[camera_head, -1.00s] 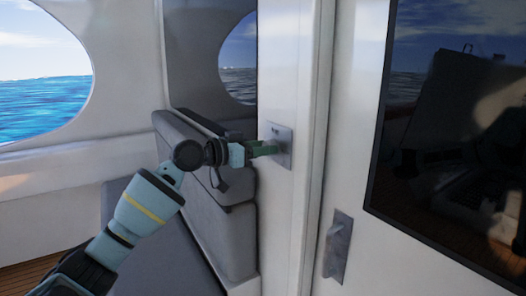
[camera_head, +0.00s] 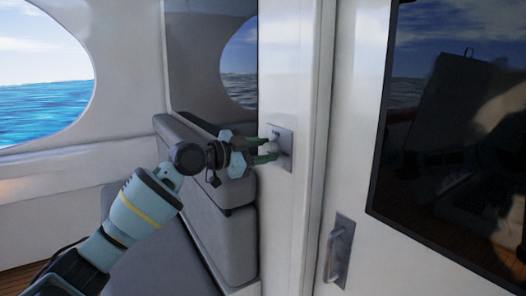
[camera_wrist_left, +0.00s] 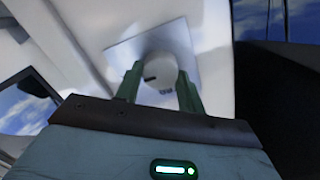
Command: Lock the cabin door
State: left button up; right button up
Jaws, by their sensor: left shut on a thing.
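The cabin door (camera_head: 370,215) is white with a large dark window. A square metal lock plate (camera_head: 286,160) sits on the white frame left of the door. In the left wrist view, the plate (camera_wrist_left: 121,49) carries a round pale knob (camera_wrist_left: 160,70) with a short dark mark on its face. My left gripper (camera_head: 270,148) is at the plate, its green fingers one above the other. In the wrist view my fingers (camera_wrist_left: 160,88) lie on either side of the knob, shut on it. My right gripper is not in view.
A metal door handle (camera_head: 339,250) is on the door, below and right of the lock. A grey cushioned seat (camera_head: 230,245) stands close below and behind my left wrist. An oval window (camera_head: 40,75) is at the left.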

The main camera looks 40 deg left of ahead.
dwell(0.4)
pick_arm(q)
jog(key=o, duration=1)
jog(key=shift+c, duration=0.2)
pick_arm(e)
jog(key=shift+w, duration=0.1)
pick_arm(q)
jog(key=b+v, duration=0.2)
jog(key=v, duration=0.5)
jog(key=shift+s, duration=0.4)
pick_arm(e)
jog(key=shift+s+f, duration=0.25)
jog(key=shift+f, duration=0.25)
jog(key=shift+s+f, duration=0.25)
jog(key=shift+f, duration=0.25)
pick_arm(q)
jog(key=shift+a, duration=0.15)
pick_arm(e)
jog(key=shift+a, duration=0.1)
